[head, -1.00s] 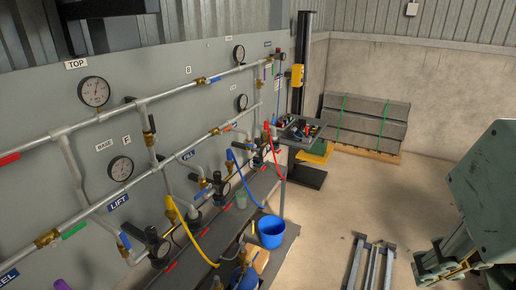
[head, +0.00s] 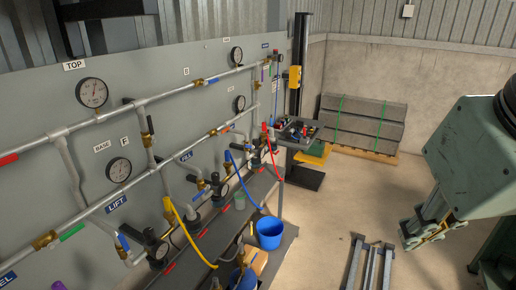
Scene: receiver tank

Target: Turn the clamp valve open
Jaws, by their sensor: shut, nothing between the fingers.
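Several brass valves with coloured handles sit on the grey pipes in the head view. No label reading CLAMP is legible, so I cannot tell which one is the clamp valve. My green arm enters at the right, and its linkage end, my gripper (head: 422,232), hangs over open floor. It is far from the pipes, empty and shut, with the fingers small and partly hidden by linkage.
Pressure gauges (head: 92,93) and pipes cover the grey panel (head: 30,120). A blue bucket (head: 269,233) stands on the dark shelf, with hoses nearby. Metal rails (head: 367,262) lie on the floor. A slab stack (head: 362,122) is at the back wall.

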